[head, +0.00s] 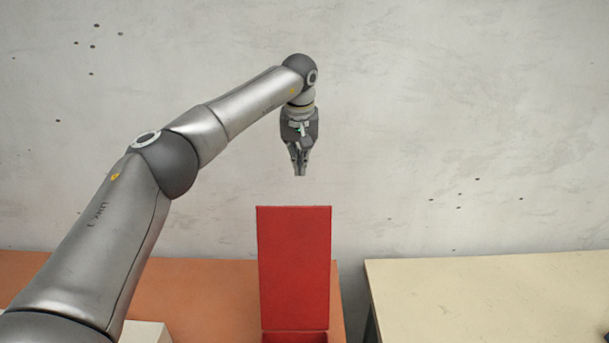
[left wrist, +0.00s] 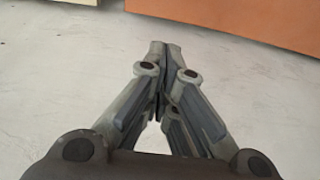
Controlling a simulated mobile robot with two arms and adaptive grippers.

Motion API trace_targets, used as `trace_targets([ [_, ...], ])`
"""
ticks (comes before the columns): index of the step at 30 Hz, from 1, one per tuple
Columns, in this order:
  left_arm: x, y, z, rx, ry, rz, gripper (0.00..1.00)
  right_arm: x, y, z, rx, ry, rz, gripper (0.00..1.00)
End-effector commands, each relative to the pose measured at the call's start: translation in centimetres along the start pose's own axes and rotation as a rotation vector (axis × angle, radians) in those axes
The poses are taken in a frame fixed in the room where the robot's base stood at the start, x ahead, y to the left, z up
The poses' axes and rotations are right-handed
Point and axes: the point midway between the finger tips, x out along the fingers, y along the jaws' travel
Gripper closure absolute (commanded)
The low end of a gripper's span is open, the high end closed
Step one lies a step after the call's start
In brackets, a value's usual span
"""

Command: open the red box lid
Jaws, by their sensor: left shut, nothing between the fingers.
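The red box (head: 295,337) stands on the orange table near the bottom of the head view, mostly cut off by the frame's lower edge. Its red lid (head: 294,268) stands upright, swung up from the box. My left gripper (head: 299,174) hangs above the lid's top edge, pointing down, shut and empty, with a visible gap to the lid. In the left wrist view the fingertips (left wrist: 160,48) are together with nothing between them. My right gripper is in neither view.
The orange table (head: 210,290) lies under the box. A cream table (head: 490,295) stands to the right, across a narrow gap. A pale block (head: 146,332) is partly hidden by my left arm. A speckled grey wall rises behind; the air around the gripper is clear.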

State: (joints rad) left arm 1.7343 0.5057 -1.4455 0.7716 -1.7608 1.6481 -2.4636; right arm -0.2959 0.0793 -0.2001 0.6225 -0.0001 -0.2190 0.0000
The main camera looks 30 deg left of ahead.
Motion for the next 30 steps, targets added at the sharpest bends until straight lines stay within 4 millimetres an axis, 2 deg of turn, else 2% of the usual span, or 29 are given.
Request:
trace_targets([
  [6, 4.2, 0.0, 0.1, 0.000, -0.006, 0.000, 1.00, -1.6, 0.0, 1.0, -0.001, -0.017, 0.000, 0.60],
  [12, 8.6, 0.1, 0.1, -0.002, -0.006, 0.000, 1.00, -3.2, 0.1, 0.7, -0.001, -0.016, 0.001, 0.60],
  [30, 7.5, 0.1, 3.6, 0.000, -0.001, 0.004, 1.00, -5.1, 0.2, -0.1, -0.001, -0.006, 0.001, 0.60],
])
